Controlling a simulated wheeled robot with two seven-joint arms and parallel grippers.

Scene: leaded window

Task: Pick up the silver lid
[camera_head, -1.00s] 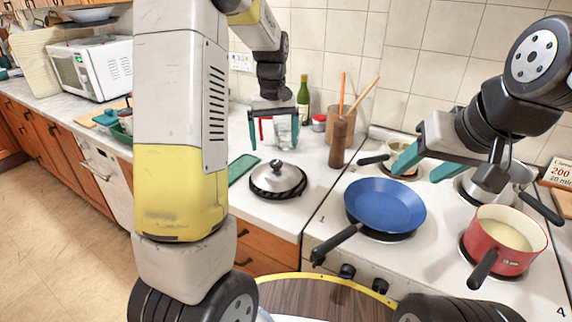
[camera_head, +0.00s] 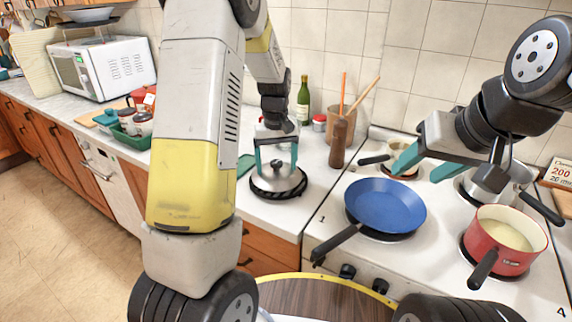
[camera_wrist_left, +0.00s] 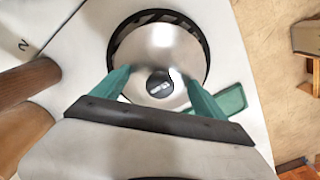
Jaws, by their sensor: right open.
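The silver lid (camera_head: 279,178) with a dark knob lies on a black ring-shaped trivet (camera_head: 290,194) on the white counter, left of the stove. My left gripper (camera_head: 276,172) is just above it, pointing down, with its teal fingers apart on either side of the knob. In the left wrist view the lid (camera_wrist_left: 160,52) is below the gripper (camera_wrist_left: 160,85), with the dark knob between the open fingers. I cannot tell whether the fingertips touch the lid. My right gripper (camera_head: 415,170) is open and empty above the stove.
A blue pan (camera_head: 385,205), a red pot (camera_head: 505,240) and other pots stand on the stove at the right. A wooden pepper mill (camera_head: 338,145) and a green bottle (camera_head: 303,100) stand behind the lid. A green flat object (camera_wrist_left: 230,100) lies next to the trivet.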

